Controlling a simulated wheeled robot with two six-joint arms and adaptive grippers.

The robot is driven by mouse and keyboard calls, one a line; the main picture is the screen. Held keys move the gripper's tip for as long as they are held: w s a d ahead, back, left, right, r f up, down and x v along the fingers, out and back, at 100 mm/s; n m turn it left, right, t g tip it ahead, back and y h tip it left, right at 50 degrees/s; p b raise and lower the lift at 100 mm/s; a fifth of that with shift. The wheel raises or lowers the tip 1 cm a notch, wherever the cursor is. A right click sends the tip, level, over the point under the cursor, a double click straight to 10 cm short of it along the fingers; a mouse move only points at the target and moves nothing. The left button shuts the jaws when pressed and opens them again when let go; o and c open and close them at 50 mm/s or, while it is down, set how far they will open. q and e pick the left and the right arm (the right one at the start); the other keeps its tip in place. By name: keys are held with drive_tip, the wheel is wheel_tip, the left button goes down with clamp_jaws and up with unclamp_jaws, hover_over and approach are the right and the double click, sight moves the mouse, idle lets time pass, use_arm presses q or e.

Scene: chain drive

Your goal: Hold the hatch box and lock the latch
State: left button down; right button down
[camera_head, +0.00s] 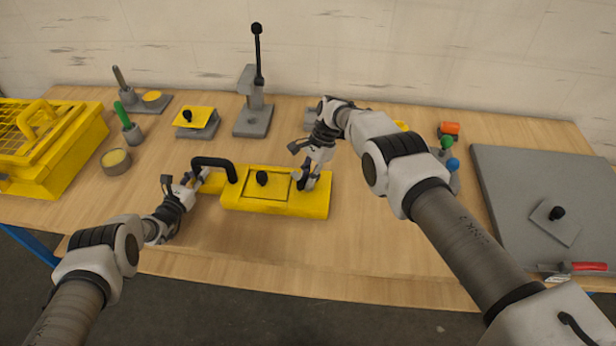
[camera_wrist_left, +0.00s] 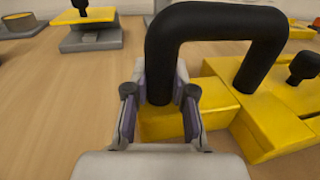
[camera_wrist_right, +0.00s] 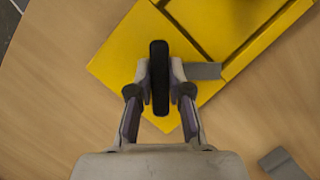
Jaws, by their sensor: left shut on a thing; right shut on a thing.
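The yellow hatch box (camera_head: 250,205) lies flat on the table in the middle, its square hatch lid closed flush with a black knob (camera_head: 262,178) on it. A black arched handle (camera_head: 214,161) stands at its left end. My left gripper (camera_head: 193,180) is shut on the near leg of this handle (camera_wrist_left: 215,20), seen clearly in the left wrist view. My right gripper (camera_head: 303,182) is shut on the black latch lever (camera_wrist_right: 159,75) at the right end of the box. A grey bar (camera_wrist_right: 203,71) sticks out beside the lever, over the yellow top.
A yellow slatted crate (camera_head: 60,150) stands at the left. A lever press (camera_head: 254,100) and a small plate with a yellow top (camera_head: 195,118) stand behind the box. A grey panel (camera_head: 550,190) lies at the right. The table in front of the box is clear.

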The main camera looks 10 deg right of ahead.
drive_tip(key=c, duration=1.1)
unclamp_jaws()
drive_tip(key=v, duration=1.2)
